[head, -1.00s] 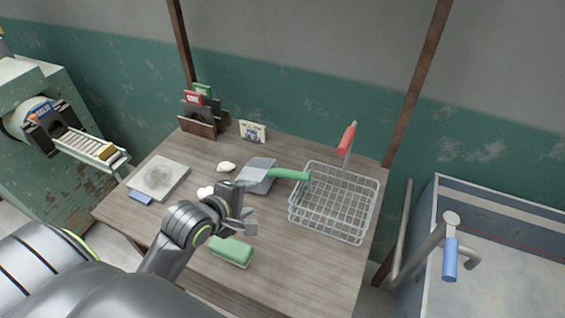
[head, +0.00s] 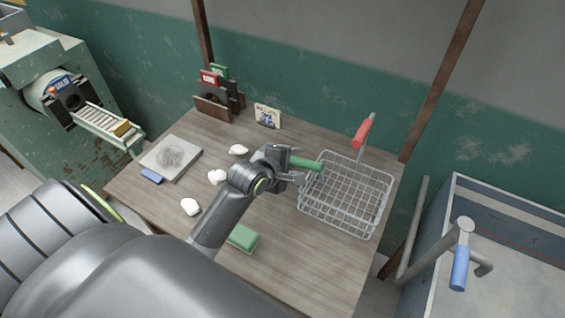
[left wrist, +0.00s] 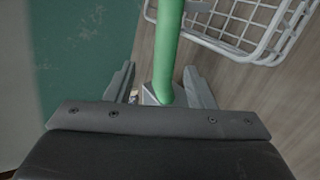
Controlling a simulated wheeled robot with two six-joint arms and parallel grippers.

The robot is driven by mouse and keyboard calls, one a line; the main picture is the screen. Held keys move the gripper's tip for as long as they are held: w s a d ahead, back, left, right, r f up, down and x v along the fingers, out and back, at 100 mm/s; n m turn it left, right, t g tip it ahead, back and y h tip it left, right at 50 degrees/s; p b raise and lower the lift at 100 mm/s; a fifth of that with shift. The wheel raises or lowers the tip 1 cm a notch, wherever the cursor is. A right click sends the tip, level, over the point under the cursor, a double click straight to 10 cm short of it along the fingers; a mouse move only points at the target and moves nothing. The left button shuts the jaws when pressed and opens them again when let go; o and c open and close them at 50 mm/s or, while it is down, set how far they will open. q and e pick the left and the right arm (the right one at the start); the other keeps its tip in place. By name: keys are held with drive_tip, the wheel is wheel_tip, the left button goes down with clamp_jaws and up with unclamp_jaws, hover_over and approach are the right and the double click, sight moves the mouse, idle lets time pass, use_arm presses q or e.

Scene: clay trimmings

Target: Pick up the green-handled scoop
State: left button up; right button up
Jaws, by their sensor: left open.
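The green-handled scoop lies on the table. Its green handle (head: 306,163) points right toward the wire basket in the head view, and my arm hides its grey pan there. My left gripper (head: 298,179) is open at the scoop, near the base of the handle. In the left wrist view the green handle (left wrist: 168,50) runs up between the two open fingers (left wrist: 160,88), with a gap on each side. A bit of the grey pan (left wrist: 152,97) shows at the handle's lower end. My right gripper is not in view.
The table's front right is clear.

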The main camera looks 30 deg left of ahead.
sight(297, 163)
use_arm(q)
drive_tip(key=shift+f+p+x, duration=0.25)
drive_tip(key=shift+p+x, duration=0.05)
drive_tip(key=shift+x, duration=2.7)
drive_tip(key=shift+s+d, duration=0.1)
drive_tip(key=shift+s, duration=0.05)
drive_tip(key=shift+c, duration=0.4)
clamp_jaws()
